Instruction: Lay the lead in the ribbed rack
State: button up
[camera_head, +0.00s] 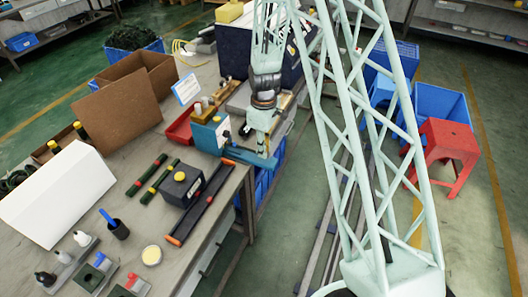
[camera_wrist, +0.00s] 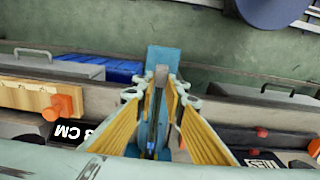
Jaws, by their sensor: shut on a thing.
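My gripper (camera_head: 262,148) is low over the right edge of the workbench, by a blue fixture (camera_head: 248,157). In the wrist view its yellow-padded fingers (camera_wrist: 162,92) are closed around a thin, dark, upright piece (camera_wrist: 155,122) with a tan tip, which looks like the lead. Its lower part is hidden between the fingers. The blue fixture (camera_wrist: 164,57) shows behind the fingertips; I cannot tell whether the lead touches it. I cannot surely make out the ribbed rack; a long dark bar with orange ends (camera_head: 205,205) lies on the bench nearby.
A black box with a yellow knob (camera_head: 182,187), green rods (camera_head: 148,177) and a red tray (camera_head: 180,128) stand close by. A white panel (camera_head: 60,195) and a cardboard box (camera_head: 120,100) take up the left.

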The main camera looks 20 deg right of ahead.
jog(key=shift+r+p, duration=0.4)
jog(key=shift+r, duration=0.85)
grip_shut()
